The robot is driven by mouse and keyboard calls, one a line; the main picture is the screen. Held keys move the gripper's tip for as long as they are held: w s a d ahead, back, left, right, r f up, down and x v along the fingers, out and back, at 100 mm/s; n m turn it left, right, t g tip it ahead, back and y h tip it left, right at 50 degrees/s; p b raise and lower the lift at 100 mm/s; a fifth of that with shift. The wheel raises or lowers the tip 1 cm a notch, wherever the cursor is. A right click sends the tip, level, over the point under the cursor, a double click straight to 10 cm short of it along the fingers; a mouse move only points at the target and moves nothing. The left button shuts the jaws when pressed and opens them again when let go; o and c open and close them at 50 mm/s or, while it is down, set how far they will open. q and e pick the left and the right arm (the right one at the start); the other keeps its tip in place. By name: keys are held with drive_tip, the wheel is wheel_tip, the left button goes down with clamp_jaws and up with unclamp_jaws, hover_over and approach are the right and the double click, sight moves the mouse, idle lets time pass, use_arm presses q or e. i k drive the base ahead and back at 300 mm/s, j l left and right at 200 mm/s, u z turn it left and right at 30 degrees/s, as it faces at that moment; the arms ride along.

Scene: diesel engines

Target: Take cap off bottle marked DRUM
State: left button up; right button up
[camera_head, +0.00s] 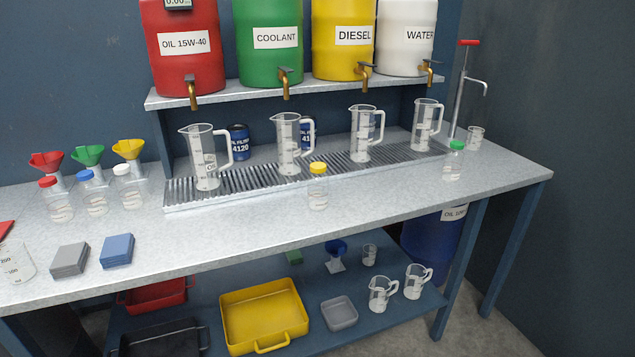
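Several small clear capped bottles stand upright on the bench. A red-capped bottle (58,203), a blue-capped bottle (94,195) and a white-capped bottle (129,189) stand together at the left. A yellow-capped bottle (318,188) stands alone near the middle, in front of the drip grate. A green-capped bottle (453,163) stands at the right. Their labels are too small to read, so I cannot tell which is marked DRUM. All the caps are on. Neither of my grippers is in view.
Measuring jugs (205,160) stand on the drip grate (240,183) under the drum taps. Grey cloths (70,260) and blue cloths (117,250) lie at the front left. A hand pump (461,90) stands at the right end. The bench front between middle and right is clear.

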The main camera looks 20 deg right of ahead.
sight(318, 184)
drive_tip(key=i+l+u, duration=0.1)
drive_tip(key=l, duration=0.25)
drive_tip(key=i+l, duration=0.15)
drive_tip(key=l, duration=0.2)
drive_tip(key=i+l+u, duration=0.15)
drive_tip(key=l, duration=0.25)
drive_tip(key=i+l+u, duration=0.1)
drive_tip(key=l, duration=0.25)
